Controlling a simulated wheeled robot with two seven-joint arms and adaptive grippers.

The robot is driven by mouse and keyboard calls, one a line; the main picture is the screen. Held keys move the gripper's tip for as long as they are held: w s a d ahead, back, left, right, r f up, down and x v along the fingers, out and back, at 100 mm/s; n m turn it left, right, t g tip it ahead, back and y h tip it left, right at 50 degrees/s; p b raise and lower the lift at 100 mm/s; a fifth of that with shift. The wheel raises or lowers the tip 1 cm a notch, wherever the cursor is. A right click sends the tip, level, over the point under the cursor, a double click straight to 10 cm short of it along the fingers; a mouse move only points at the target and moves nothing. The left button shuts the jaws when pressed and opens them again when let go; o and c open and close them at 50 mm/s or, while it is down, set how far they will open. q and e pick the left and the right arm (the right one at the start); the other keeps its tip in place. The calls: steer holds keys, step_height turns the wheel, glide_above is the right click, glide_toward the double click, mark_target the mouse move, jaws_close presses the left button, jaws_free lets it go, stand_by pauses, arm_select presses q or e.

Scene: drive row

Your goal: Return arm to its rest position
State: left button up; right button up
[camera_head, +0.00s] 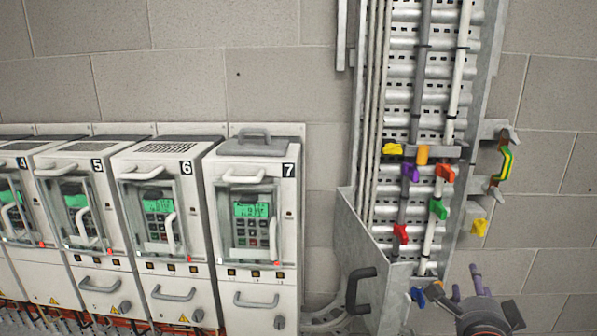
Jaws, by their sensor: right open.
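My left gripper is not in view.
Drive cabinets numbered 4 to 7 stand in a row at the left; cabinet 7 (257,220) is nearest the tray. The vertical cable tray (418,110) carries coloured clips, including a blue one (417,297) near my gripper. A green-yellow strap (503,164) hangs above it.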

steer(key=w+a+f+n+g+y, duration=0.15)
steer(key=a+f+n, duration=0.25)
steer(key=f, duration=0.8)
steer(key=w+a+f+n+g+y, duration=0.1)
steer(key=a+f+n+g+y, duration=0.25)
steer(key=f, duration=0.85)
steer(key=w+a+f+n+g+y, duration=0.1)
steer(key=a+f+n+g+y, duration=0.2)
steer(key=f, duration=0.9)
steer(key=s+a+f+n+g+y, duration=0.1)
steer(key=s+a+f+n+g, duration=0.15)
steer(key=s+a+f, duration=0.4)
steer(key=s+a+f+n+g+y, duration=0.1)
steer(key=s+a+f+n+g, duration=0.15)
steer(key=s+f, duration=0.65)
steer(key=s+a+f+n+g+y, duration=0.1)
steer(key=s+a+f+n+g, duration=0.15)
steer(key=s+a+f, duration=0.4)
step_height(320, 180, down, 24)
steer(key=n+b, duration=0.1)
steer(key=b, duration=2.3)
steer(key=shift+w+a, duration=0.2)
steer(key=shift+w, duration=0.2)
steer(key=shift+t, duration=0.25)
